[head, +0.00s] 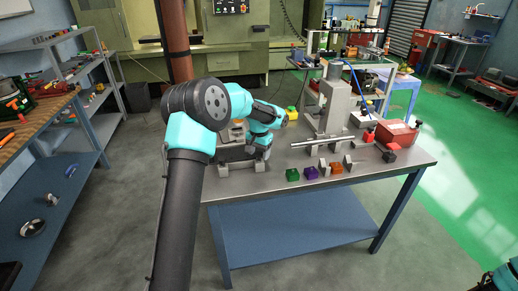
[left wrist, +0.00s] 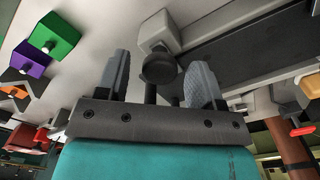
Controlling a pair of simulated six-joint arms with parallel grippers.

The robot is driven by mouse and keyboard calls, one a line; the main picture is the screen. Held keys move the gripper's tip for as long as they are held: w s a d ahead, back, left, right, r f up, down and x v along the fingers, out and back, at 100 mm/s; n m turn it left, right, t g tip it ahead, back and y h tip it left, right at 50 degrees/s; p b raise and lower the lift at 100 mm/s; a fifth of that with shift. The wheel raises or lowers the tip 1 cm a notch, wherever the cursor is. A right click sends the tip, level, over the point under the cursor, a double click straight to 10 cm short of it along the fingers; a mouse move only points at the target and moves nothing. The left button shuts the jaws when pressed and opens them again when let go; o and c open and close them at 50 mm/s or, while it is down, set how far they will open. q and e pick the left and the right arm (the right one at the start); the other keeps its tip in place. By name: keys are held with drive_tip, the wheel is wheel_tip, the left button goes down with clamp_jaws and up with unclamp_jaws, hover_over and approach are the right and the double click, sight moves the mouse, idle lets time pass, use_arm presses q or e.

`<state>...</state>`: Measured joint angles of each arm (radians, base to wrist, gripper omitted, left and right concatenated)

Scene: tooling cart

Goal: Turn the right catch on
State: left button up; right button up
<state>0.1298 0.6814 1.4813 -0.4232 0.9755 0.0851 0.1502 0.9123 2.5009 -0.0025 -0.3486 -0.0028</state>
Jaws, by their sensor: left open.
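In the left wrist view, my left gripper (left wrist: 161,72) is open, with its two grey fingers apart. A dark round knob (left wrist: 158,67) on a light grey block (left wrist: 158,33) shows between the fingertips; I cannot tell whether they touch it. It looks like a catch, but I cannot tell whether it is the right one or how it is turned. In the head view, a grey fixture (head: 236,153) stands at the left end of the bench, partly hidden by my left arm. The catches cannot be made out there. My right gripper is not in view.
The steel bench top (head: 390,164) holds a green block (head: 292,175), a purple block (head: 312,173) and an orange block (head: 337,168) near its front edge. A steel rod (head: 322,143), a grey upright stand (head: 334,105) and a red box (head: 396,133) are farther right.

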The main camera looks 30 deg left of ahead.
sight(259, 153)
use_arm(q)
wheel_tip(259, 153, up, 18)
drive_tip(key=shift+f, duration=0.25)
idle(0.4)
drive_tip(key=shift+f, duration=0.1)
